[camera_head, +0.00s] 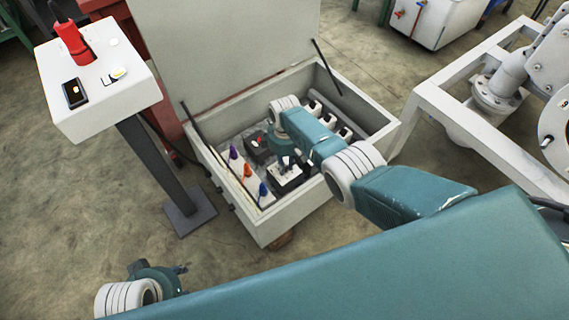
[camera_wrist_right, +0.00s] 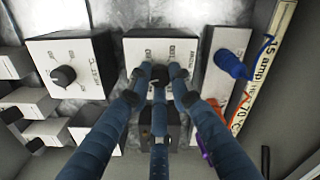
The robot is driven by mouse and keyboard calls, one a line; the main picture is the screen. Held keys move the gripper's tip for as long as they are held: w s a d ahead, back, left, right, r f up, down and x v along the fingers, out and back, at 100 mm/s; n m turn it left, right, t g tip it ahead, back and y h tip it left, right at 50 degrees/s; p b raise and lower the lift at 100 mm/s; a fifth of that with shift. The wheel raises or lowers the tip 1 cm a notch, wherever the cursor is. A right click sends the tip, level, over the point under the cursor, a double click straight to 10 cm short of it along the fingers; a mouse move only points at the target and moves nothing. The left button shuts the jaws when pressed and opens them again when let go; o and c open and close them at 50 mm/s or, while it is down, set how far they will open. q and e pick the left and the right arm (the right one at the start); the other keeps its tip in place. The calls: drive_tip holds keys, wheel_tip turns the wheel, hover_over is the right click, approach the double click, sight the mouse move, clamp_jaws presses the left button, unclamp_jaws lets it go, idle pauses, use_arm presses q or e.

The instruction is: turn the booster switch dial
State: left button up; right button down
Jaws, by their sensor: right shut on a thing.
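A black dial (camera_wrist_right: 160,75) sits on a white-faced switch box (camera_wrist_right: 184,48) with small lettering that I cannot read clearly. In the head view the box (camera_head: 288,182) is inside the open grey cabinet (camera_head: 270,229). My right gripper (camera_wrist_right: 160,82) is shut on the dial, its fingers around it and partly hiding it. In the head view my right gripper (camera_head: 287,158) reaches down into the cabinet. My left gripper (camera_head: 178,270) is at the lower left, outside the cabinet and apart from it; its finger state is unclear.
Another box with a black dial (camera_wrist_right: 64,75) stands to the left in the wrist view. A blue knob (camera_wrist_right: 230,64) is close on the right. The cabinet lid (camera_head: 235,45) stands raised. A pedestal panel (camera_head: 95,85) with a red handle stands left of the cabinet.

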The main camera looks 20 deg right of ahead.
drive_tip(key=n, duration=0.4)
drive_tip(key=shift+s+d+f+n, duration=0.1)
drive_tip(key=shift+s+f+n, duration=0.05)
drive_tip(key=shift+s+n, duration=0.15)
drive_tip(key=n, duration=0.4)
drive_tip(key=shift+w, duration=0.1)
drive_tip(key=shift+d+n, duration=0.1)
drive_tip(key=shift+n, duration=0.2)
drive_tip(key=c, duration=1.6)
unclamp_jaws()
drive_tip(key=shift+o, duration=0.2)
drive_tip(key=shift+w, duration=0.1)
drive_tip(key=shift+w+r, duration=0.1)
drive_tip(key=shift+r, duration=0.1)
